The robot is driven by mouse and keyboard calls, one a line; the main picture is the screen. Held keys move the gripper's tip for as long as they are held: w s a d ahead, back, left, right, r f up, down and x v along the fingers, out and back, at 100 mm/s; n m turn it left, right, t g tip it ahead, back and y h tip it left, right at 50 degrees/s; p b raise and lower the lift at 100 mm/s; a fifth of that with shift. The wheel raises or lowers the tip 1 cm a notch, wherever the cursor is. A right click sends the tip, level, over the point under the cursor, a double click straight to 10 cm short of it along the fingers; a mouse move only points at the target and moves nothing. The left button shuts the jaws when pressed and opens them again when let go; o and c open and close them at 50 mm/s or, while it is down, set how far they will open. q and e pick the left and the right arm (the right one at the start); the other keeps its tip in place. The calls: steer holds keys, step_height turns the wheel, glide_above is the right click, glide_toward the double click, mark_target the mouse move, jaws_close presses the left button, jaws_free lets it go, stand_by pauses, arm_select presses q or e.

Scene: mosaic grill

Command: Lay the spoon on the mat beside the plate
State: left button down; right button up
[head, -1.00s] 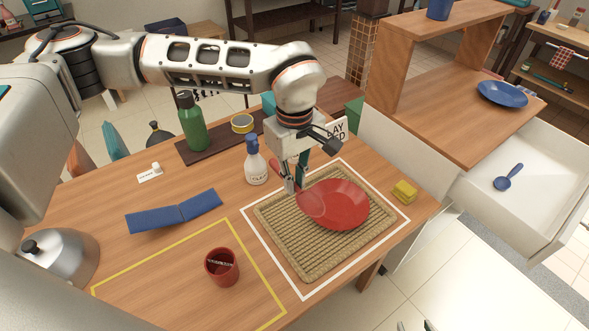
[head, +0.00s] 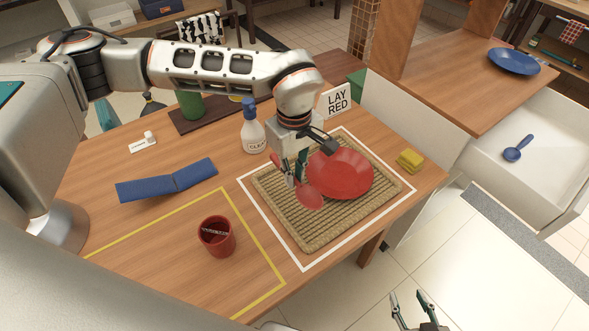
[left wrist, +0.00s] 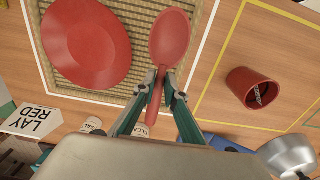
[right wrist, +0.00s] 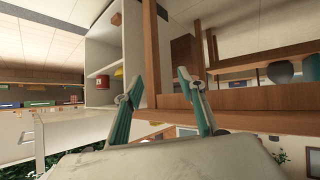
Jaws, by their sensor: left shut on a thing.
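My left gripper (head: 290,183) is shut on the handle of a red spoon (head: 309,198), its bowl pointing away from the gripper. The bowl is over the woven mat (head: 310,232), at the near-left side of the red plate (head: 342,170), which lies on the mat. In the left wrist view the spoon (left wrist: 170,38) is over the mat's edge strip, beside the plate (left wrist: 85,42). I cannot tell whether the spoon touches the mat. My right gripper (head: 407,295) is open and empty, away from the table; its fingers are apart in the right wrist view (right wrist: 155,90).
A white outline surrounds the mat. A red cup (head: 217,238) stands inside a yellow outline. A spray bottle (head: 252,128), a "LAY RED" sign (head: 337,101), a yellow sponge (head: 410,160) and a folded blue cloth (head: 166,182) are around.

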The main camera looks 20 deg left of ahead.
arm_select(q)
steer(key=b, duration=0.2)
glide_above(294, 204)
step_height(294, 204, down, 4)
steer(key=shift+f, duration=0.15)
step_height(294, 204, down, 2)
steer(key=shift+f+b, duration=0.2)
steer(key=shift+b, duration=0.5)
steer(key=shift+f+b, duration=0.3)
steer(key=shift+f, duration=0.55)
arm_select(e)
steer(key=shift+s+d+f, duration=0.1)
steer(key=shift+s+f, duration=0.1)
steer(key=shift+f, duration=1.05)
steer(key=shift+s+d+f, duration=0.1)
steer(key=shift+s+f, duration=0.1)
steer(key=shift+f, duration=1)
arm_select(q)
steer(key=c, duration=2)
jaws_free()
arm_select(e)
steer(key=shift+w+r, duration=0.1)
steer(key=shift+w, duration=0.1)
arm_select(q)
step_height(294, 204, up, 12)
arm_select(e)
steer(key=shift+s, duration=0.15)
